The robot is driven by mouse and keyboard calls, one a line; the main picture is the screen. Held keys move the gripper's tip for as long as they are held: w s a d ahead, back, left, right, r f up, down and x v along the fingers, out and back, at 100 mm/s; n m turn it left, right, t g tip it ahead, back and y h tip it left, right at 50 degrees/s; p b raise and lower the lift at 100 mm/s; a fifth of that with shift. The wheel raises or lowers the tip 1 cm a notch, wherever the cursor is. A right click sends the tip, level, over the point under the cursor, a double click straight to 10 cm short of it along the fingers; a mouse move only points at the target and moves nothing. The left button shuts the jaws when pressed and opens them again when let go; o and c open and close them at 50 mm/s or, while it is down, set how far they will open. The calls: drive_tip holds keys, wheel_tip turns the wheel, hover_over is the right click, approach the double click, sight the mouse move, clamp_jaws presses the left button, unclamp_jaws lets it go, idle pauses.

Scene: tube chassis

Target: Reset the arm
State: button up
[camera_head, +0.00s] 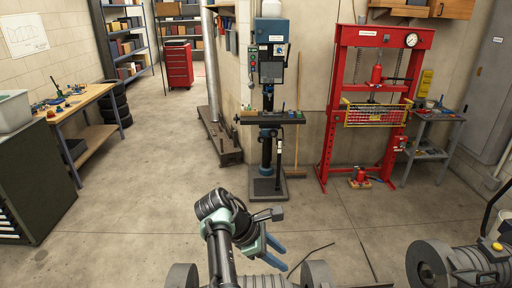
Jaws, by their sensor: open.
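My gripper (279,255) shows in the head view at the bottom middle, at the end of my bent arm. Its two blue-grey fingers are apart and point to the right, with bare floor visible between and beyond them. Nothing is held between the fingers. My arm is folded close over my base, with its dark and pale green joints in front of the camera.
A blue drill press (271,80) stands against the wall ahead. A red shop press (376,100) is to its right. A workbench (80,98) and dark cabinet (40,170) line the left. A red tool chest (179,65) stands far back. The concrete floor (140,190) is mostly clear.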

drive_tip(key=w+a+r+m+t+y+b, duration=0.4)
drive_tip(key=w+a+r+m+t, duration=0.15)
drive_tip(key=w+r+t, duration=0.3)
wheel_tip(320, 180, up, 12)
drive_tip(key=s+a+m+t+y+b, duration=0.1)
drive_tip(key=s+a+m+t+b, duration=0.1)
drive_tip(key=m+t+b, duration=0.3)
drive_tip(key=s+d+r+m+t+y+b, duration=0.1)
drive_tip(key=s+r+m+t+b, duration=0.1)
drive_tip(key=s+r+t, duration=0.4)
drive_tip(key=s+r+m+t+y+b, duration=0.1)
drive_tip(key=s+r+m+t, duration=0.4)
drive_tip(key=s+r, duration=0.9)
drive_tip(key=s+t+b, duration=0.1)
drive_tip(key=s, duration=0.5)
drive_tip(key=shift+s+d+r, duration=0.35)
drive_tip(key=shift+s+r, duration=0.05)
drive_tip(key=shift+f+t, duration=0.1)
drive_tip(key=shift+t, duration=0.15)
